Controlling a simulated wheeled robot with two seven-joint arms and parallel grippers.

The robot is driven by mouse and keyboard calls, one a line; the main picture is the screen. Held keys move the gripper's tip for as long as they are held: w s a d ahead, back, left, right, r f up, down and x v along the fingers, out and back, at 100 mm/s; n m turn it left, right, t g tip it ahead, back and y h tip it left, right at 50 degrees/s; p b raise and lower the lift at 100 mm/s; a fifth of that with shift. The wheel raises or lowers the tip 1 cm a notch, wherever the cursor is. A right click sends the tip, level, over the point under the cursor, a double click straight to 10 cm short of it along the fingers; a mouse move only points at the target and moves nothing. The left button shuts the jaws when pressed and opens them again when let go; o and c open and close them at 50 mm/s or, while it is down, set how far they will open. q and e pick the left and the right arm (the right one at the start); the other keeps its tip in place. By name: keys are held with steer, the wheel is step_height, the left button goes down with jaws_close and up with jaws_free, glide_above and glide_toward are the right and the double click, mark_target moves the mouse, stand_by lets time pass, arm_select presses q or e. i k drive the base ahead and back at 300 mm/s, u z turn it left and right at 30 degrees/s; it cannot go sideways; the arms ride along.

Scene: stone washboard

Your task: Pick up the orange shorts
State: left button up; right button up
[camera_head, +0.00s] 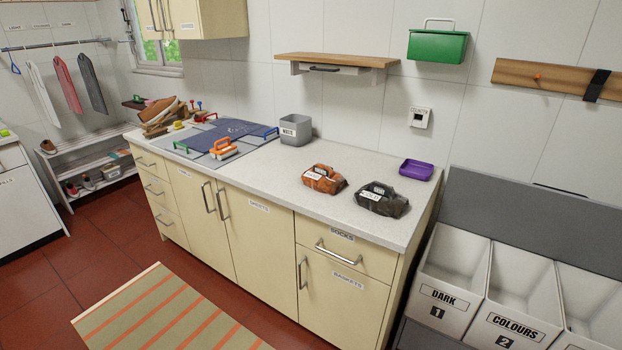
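An orange bundle with a white label and a raised loop on top, which looks like the orange shorts (323,179), lies on the pale worktop (262,185), right of the middle. A dark patterned bundle (381,200) of similar shape, also labelled, lies just to its right and nearer the front edge. The two look slightly apart. The label text is too small to read surely. Neither of my grippers shows in this view.
A grey bin (295,130) and a purple tray (416,170) stand along the wall. A grey board with blue cloth (232,130) and an orange-handled item (223,148) fill the left worktop. Labelled bins (451,278) stand right. A striped rug (165,310) lies on the floor.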

mark_target(321, 178)
steer(key=z, duration=0.75)
steer(key=i, duration=1.2)
steer(key=u, duration=0.35)
